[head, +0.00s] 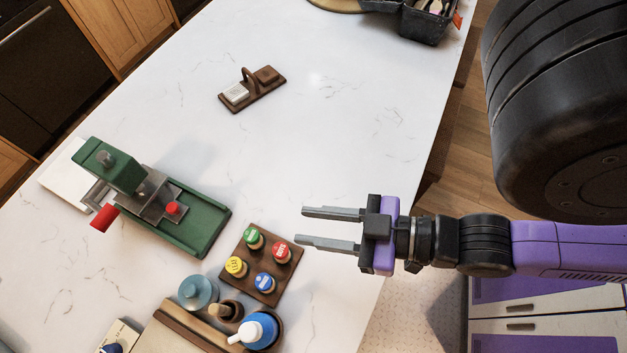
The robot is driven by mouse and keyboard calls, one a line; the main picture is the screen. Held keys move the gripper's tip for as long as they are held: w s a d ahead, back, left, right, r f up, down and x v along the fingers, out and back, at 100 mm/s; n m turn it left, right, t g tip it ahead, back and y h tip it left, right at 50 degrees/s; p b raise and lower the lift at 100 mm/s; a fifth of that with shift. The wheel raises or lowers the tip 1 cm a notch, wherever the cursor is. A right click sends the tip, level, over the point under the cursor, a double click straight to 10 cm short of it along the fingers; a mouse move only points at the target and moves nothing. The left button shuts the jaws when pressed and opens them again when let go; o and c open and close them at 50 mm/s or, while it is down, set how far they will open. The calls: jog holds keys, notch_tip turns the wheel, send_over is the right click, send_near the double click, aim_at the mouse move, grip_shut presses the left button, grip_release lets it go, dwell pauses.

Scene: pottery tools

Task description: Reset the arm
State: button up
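My gripper (318,228) is at the right of the middle in the head view, pointing left over the right part of the white counter (340,130). Its two grey fingers are spread apart, with nothing between them. My purple and black arm reaches in from the right edge. The gripper is just right of a small wooden board (236,270) that carries several bottles or stamps with coloured tops. How high the gripper is above the counter I cannot tell.
A green press-like tool (205,222) with red knobs stands left of the board. A blue-and-white bottle (262,330) and a blue-grey jar (197,292) stand at the bottom. A small wooden holder (252,91) lies farther back. A dark tray (425,22) is at the top. The counter's middle is clear.

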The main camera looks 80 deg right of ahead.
notch_tip(320, 180, down, 7)
jog(key=b, duration=0.7)
dwell(0.5)
